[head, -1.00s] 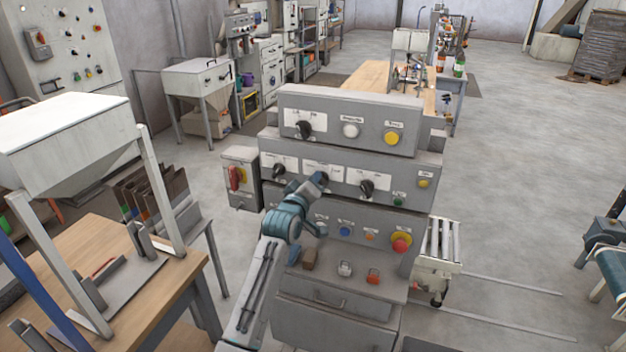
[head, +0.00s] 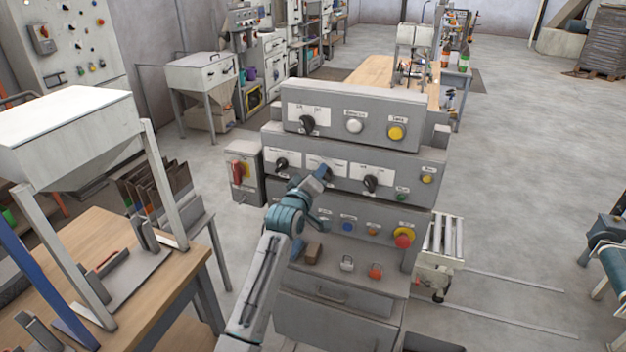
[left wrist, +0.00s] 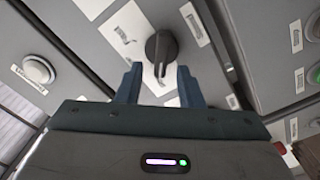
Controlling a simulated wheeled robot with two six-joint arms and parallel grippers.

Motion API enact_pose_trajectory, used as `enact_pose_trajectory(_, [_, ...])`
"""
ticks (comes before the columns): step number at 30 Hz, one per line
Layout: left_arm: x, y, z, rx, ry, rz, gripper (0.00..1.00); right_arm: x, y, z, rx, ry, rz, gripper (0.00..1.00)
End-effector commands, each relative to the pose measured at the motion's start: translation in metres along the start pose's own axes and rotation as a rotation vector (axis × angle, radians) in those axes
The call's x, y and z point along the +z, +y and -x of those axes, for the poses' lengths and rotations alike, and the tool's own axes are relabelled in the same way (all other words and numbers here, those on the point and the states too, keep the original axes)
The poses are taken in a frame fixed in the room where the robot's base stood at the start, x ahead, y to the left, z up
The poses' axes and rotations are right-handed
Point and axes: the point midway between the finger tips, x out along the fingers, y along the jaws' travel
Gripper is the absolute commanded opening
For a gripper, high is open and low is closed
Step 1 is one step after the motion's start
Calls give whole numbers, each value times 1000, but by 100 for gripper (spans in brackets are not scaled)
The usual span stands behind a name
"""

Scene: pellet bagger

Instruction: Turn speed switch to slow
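The grey control panel (head: 345,212) stands ahead with stepped rows of controls. My left gripper (head: 322,172) is at the middle label of its second row. In the left wrist view, a black rotary switch (left wrist: 160,48) sits on a white label, and my left gripper (left wrist: 158,78) points at it. The two blue fingers are apart, one on each side of the knob's lower end, with nothing between them clearly gripped. Contact cannot be told. The arm hides this switch in the head view. The label lettering is too small to read. My right gripper is not in view.
Black knobs stand left (head: 281,163) and right (head: 370,183) of the gripper, and another knob (head: 307,125) is above. A wooden table (head: 150,290) with a hopper stands left.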

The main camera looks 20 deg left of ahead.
Motion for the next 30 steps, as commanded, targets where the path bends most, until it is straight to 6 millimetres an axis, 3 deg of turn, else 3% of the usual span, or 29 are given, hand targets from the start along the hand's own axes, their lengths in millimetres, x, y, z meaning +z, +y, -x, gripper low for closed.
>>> enact_pose_trajectory(5, [2,-3,16,0,0,0,34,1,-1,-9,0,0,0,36])
enact_pose_trajectory(18, [2,-3,92,0,1,-1,34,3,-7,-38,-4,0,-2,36])
enact_pose_trajectory(24, [0,-1,106,0,1,-1,34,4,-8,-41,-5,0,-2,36])
enact_pose_trajectory(30, [0,-1,107,0,0,0,34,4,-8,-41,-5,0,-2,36])
